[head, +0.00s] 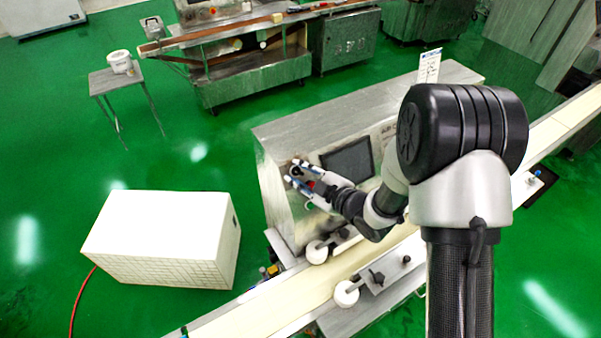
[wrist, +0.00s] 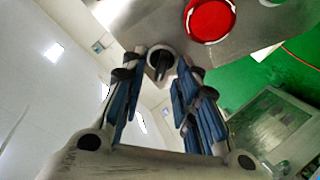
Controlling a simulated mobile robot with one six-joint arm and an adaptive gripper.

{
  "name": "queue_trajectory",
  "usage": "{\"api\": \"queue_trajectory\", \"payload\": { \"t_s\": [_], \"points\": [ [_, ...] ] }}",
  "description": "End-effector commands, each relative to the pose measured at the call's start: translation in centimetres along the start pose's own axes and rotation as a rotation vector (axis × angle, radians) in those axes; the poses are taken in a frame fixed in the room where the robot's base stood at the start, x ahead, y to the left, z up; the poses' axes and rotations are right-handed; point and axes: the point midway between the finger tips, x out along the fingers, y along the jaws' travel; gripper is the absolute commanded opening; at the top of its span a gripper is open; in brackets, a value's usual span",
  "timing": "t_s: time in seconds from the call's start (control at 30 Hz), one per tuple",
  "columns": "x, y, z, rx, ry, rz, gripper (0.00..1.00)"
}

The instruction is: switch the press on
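The press is a grey metal machine (head: 300,125) with a dark screen (head: 348,161) on its front panel. My gripper (head: 294,173) is at the left part of that panel. In the wrist view, a dark switch knob in a silver ring (wrist: 161,63) sits on the panel between the fingertips of my gripper (wrist: 163,68). The fingers are apart, one on each side of the knob, with no clear contact visible. A large red button (wrist: 210,18) is beside it. In the head view my gripper mostly hides the switch.
A conveyor belt (head: 290,297) runs along the front of the machine, with white rollers (head: 346,293) on brackets beside it. A white tiled box (head: 165,238) stands on the green floor to the left. A small table (head: 115,78) with a white bucket (head: 120,61) stands farther back.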

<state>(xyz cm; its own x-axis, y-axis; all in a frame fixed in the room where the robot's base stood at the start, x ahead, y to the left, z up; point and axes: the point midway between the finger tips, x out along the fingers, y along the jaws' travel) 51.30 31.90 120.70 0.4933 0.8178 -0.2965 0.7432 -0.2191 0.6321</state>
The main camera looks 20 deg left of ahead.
Motion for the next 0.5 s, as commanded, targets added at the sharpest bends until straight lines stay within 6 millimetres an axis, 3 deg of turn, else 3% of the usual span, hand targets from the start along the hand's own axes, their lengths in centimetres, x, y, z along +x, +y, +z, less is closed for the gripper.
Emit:
{"api": "queue_trajectory", "payload": {
  "t_s": [0.33, 0.5],
  "points": [
    [0.38, -0.02, -0.02, 0.0, 0.0, -0.001, 0.28],
    [0.36, -0.01, -0.01, 0.0, 0.0, 0.0, 0.16]
  ]
}}
